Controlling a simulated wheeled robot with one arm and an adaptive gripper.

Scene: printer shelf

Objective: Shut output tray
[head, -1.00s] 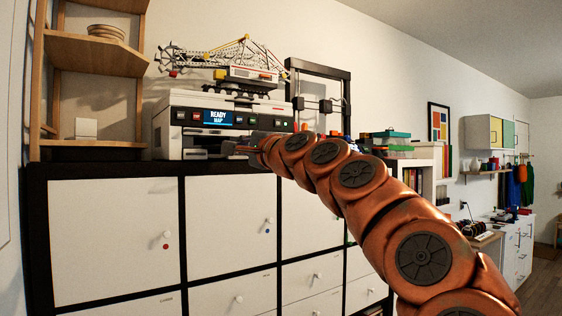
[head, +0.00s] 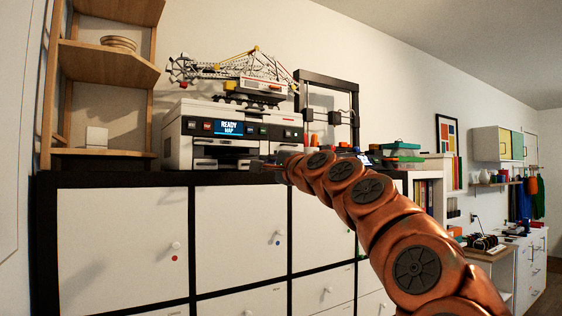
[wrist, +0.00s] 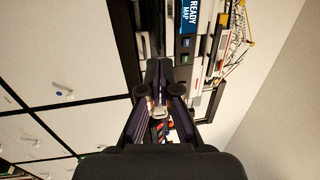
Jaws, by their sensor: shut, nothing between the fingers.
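The white printer (head: 175,138) stands on top of the black-framed cabinet, its dark front panel lit with "READY MAP". Its output slot and light tray (head: 205,163) are low on the front. I cannot tell how far the tray sticks out. My gripper (head: 262,166) is shut and empty at the lower right of the printer front, right of the tray. In the wrist view the scene is turned sideways. There the shut fingertips (wrist: 159,66) point toward the printer's front, below the display (wrist: 190,14). Contact with the printer cannot be made out.
The cabinet (head: 240,225) with white doors and small knobs runs below the printer. A crane model (head: 250,85) sits on top of the printer. A black frame machine (head: 352,105) stands to its right, a wooden shelf (head: 108,60) to its left. Green-lidded boxes (head: 400,150) are farther right.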

